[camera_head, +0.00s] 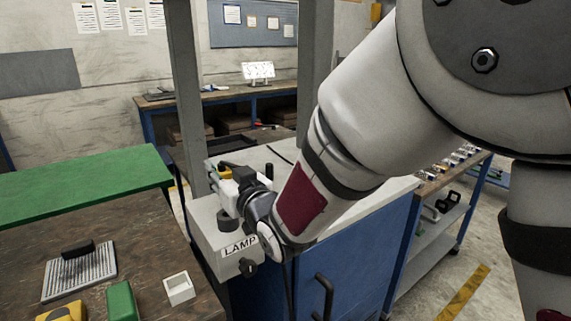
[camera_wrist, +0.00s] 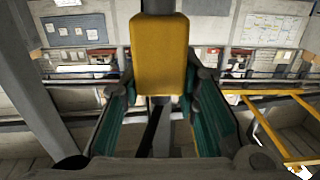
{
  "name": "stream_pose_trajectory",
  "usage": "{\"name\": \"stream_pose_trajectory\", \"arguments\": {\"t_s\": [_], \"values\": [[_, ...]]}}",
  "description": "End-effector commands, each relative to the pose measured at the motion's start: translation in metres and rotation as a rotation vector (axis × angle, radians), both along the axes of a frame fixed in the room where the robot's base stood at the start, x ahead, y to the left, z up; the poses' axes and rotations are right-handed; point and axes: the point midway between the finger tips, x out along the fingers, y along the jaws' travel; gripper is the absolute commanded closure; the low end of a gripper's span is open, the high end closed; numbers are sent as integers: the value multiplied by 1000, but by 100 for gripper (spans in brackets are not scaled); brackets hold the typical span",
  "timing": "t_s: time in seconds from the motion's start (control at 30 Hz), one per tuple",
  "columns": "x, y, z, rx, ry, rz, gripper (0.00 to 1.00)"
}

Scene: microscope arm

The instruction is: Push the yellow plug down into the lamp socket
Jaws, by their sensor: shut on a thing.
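The yellow plug (camera_wrist: 160,58) fills the upper middle of the wrist view, between the teal-padded fingers of my gripper (camera_wrist: 160,92). In the head view a small patch of the yellow plug (camera_head: 224,172) shows by my gripper (camera_head: 232,186), which is shut on it. My gripper is above the grey box labelled LAMP (camera_head: 208,236). A dark round fitting (camera_head: 227,220), which looks like the lamp socket, stands on the box top below the gripper. My gripper and wrist hide part of it. I cannot tell whether the plug touches the socket.
A grey post (camera_head: 186,100) rises behind the gripper. A blue cabinet (camera_head: 355,262) stands at the right.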

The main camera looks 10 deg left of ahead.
Motion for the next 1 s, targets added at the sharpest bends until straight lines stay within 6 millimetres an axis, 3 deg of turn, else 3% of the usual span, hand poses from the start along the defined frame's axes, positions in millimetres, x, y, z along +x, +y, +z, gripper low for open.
{"name": "stream_pose_trajectory", "arguments": {"t_s": [0.2, 1.0], "values": [[0, 0, -13, 1, -1, 1, 100], [0, 0, -14, 2, -1, 0, 100]]}}
